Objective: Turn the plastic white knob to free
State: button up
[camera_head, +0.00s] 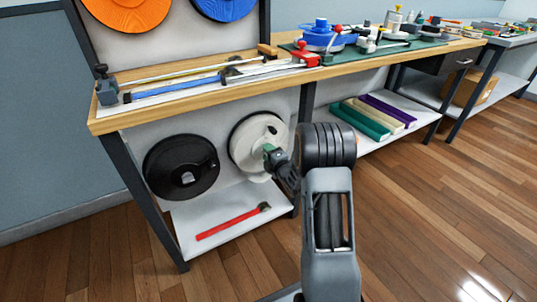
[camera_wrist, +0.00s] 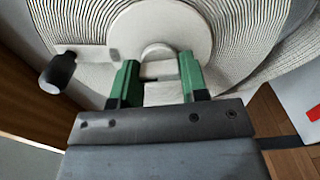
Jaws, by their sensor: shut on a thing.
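A white strap reel (camera_head: 244,143) hangs below the bench in the head view. In the wrist view its wound white strap (camera_wrist: 252,35) and round white hub (camera_wrist: 190,25) fill the upper part. The plastic white knob (camera_wrist: 163,92) sits at the hub's middle, between the two green fingers of my gripper (camera_wrist: 157,68). My gripper is shut on this knob. In the head view my gripper (camera_head: 271,152) reaches the reel's front, and the knob is hidden there. A crank arm with a black handle (camera_wrist: 58,72) sticks out to the left in the wrist view.
A black reel (camera_head: 180,167) hangs left of the white one. A red strip (camera_head: 228,224) lies on the low shelf (camera_head: 195,217) beneath. The bench top (camera_head: 112,119) overhangs the reels. Coloured rolls (camera_head: 360,120) lie on a shelf to the right. The wooden floor at right is clear.

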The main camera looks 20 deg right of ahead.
jog(key=o, duration=0.9)
jog(key=s+p, duration=0.1)
jog(key=s, duration=0.3)
jog(key=s+d+p, duration=0.1)
jog(key=s, duration=0.8)
jog(key=shift+s+d+p, duration=0.35)
jog(key=shift+s+p, duration=0.05)
